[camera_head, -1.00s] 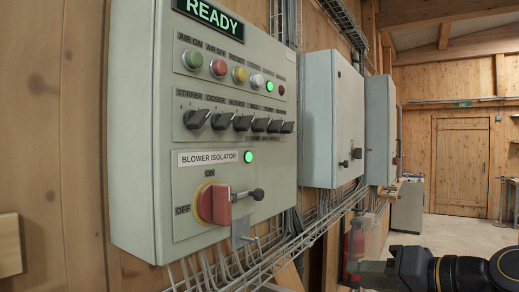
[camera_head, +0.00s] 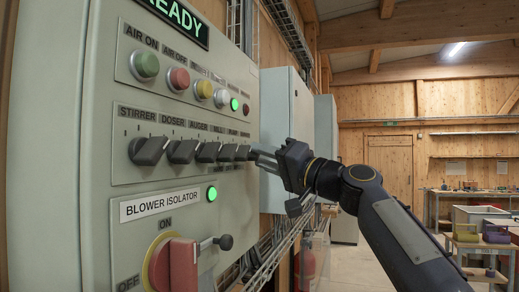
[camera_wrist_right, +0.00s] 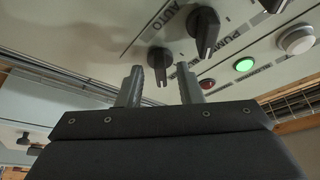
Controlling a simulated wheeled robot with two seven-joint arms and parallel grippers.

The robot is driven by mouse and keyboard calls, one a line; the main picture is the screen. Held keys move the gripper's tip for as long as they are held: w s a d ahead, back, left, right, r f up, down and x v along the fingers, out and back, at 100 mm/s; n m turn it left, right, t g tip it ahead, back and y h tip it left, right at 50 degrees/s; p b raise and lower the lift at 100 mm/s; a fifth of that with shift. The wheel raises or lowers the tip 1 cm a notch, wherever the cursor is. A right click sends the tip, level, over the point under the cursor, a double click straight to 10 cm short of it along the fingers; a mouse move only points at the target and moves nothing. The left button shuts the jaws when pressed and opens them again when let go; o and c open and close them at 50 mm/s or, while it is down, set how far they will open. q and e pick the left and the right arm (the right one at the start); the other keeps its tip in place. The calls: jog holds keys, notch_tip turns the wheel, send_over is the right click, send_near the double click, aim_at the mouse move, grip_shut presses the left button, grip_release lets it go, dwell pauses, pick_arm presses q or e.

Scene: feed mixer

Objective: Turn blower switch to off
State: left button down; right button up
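The panel has a row of black selector knobs; the last small label is too blurred to read in the head view. My right gripper (camera_head: 264,158) is at the right end of this row. In the wrist view, its two fingers (camera_wrist_right: 160,88) are open, one on each side of a black knob (camera_wrist_right: 160,60); I cannot tell whether they touch it. The neighbouring knob (camera_wrist_right: 205,28) is by the PUMP label. The blower isolator (camera_head: 180,265), a red handle on a yellow ring, is at lower left, with ON above and OFF left; its lower part is cut off.
Push buttons and a lit green lamp (camera_head: 234,104) sit above the knobs. Another green lamp (camera_head: 212,193) glows beside BLOWER ISOLATOR. A grey cabinet (camera_head: 285,110) stands behind my gripper. Cable trays run below. Benches (camera_head: 475,225) are far right.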

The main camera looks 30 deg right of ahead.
jog(key=shift+w+a+r, duration=0.15)
jog(key=shift+w, duration=0.25)
jog(key=shift+c, duration=0.3)
grip_shut()
jog(key=shift+w+d+n+g+y+b, duration=0.1)
jog(key=shift+n+g+y+b, duration=0.25)
jog(key=shift+n+y+b, duration=1.1)
jog(key=shift+d+n+g+y+p, duration=0.1)
jog(key=shift+n+g+y, duration=0.35)
jog(key=shift+n, duration=2.15)
jog(key=shift+w+d+n+g+y+b, duration=0.15)
jog(key=shift+n+y+b, duration=0.8)
jog(key=shift+n, duration=1.1)
jog(key=shift+s+a+n, duration=0.1)
jog(key=shift+a+n, duration=0.05)
jog(key=shift+n, duration=0.15)
